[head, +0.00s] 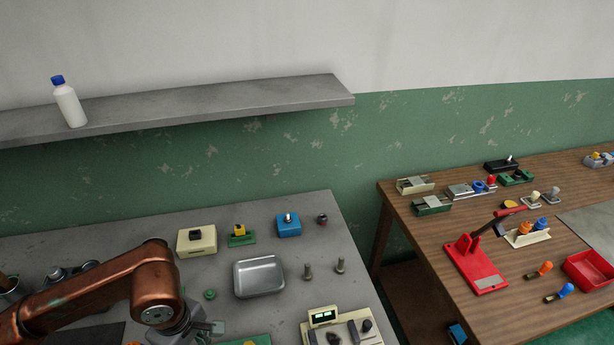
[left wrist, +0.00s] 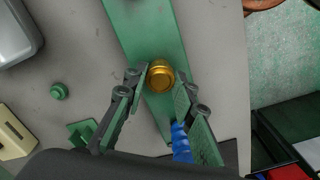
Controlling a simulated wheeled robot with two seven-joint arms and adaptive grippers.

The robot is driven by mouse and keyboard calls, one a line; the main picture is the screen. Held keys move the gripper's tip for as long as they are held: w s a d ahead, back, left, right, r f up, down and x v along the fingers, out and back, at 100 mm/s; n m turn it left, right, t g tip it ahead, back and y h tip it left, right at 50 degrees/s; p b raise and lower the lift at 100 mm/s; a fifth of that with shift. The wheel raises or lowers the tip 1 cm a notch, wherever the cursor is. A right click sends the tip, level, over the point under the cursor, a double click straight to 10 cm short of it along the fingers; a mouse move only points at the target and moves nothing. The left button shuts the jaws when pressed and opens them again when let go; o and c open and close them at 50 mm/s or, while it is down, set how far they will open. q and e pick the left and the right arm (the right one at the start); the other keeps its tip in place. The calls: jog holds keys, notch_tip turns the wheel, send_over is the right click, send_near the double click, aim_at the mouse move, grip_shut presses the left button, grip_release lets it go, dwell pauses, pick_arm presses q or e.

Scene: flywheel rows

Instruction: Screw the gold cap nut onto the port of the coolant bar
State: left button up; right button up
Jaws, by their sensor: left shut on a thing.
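The gold cap nut (left wrist: 160,75) shows in the left wrist view between the fingertips of my left gripper (left wrist: 162,78). The gripper is shut on it. Behind the nut is a long green bar (left wrist: 150,35), which looks like the coolant bar. I cannot tell whether the nut touches the bar, and I see no port. A blue ribbed piece (left wrist: 180,142) shows lower down between the fingers. In the head view my left gripper (head: 205,329) is low in the picture, partly cut off, and the nut cannot be made out. My right gripper is in neither view.
A metal tray (head: 259,277) and a green knob (head: 210,295) lie on the grey table near my left gripper. Two bolts (head: 308,271) (head: 340,265) stand right of the tray. Small cream, green and blue blocks line the back. A wooden table (head: 440,240) stands at right.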

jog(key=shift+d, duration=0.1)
pick_arm(q)
jog(key=shift+f+m+b, duration=0.2)
jog(key=shift+m+b, duration=1.15)
jog(key=shift+m, duration=0.55)
jog(key=shift+r+m+b, duration=0.15)
jog(key=shift+m+b, duration=0.2)
jog(key=shift+m, duration=0.25)
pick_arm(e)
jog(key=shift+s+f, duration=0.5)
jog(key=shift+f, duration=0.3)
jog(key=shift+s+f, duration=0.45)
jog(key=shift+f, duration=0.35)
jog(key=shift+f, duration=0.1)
pick_arm(q)
jog(key=shift+m+b, duration=0.5)
jog(key=shift+m, duration=0.1)
jog(key=shift+m+b, duration=1.3)
jog(key=shift+m, duration=0.6)
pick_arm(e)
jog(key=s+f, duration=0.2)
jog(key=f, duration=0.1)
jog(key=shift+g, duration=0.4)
